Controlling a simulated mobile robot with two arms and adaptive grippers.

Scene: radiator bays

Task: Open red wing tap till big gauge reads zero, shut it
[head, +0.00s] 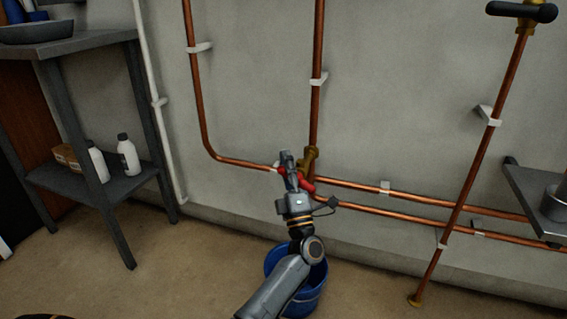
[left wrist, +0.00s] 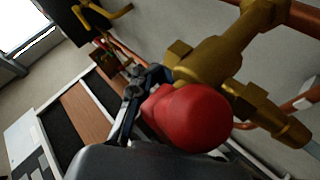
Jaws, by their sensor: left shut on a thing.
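The red wing tap (head: 307,186) sits on a brass fitting (head: 310,158) low on the wall, where a vertical copper pipe meets the horizontal pipes. My left gripper (head: 291,172) is shut on the tap and partly covers it. In the left wrist view one rounded red wing (left wrist: 188,118) fills the middle, close against the gripper's dark finger (left wrist: 130,105), with the brass body (left wrist: 215,62) behind it. How far the tap is turned cannot be told. The big gauge does not show in either view. My right gripper is not in view.
A blue bucket (head: 312,276) stands on the floor below the tap, partly behind my left arm. A black-handled valve (head: 522,11) is at upper right. A dark shelf unit (head: 95,185) with white bottles (head: 128,155) stands at left. A grey shelf (head: 535,200) juts out at right.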

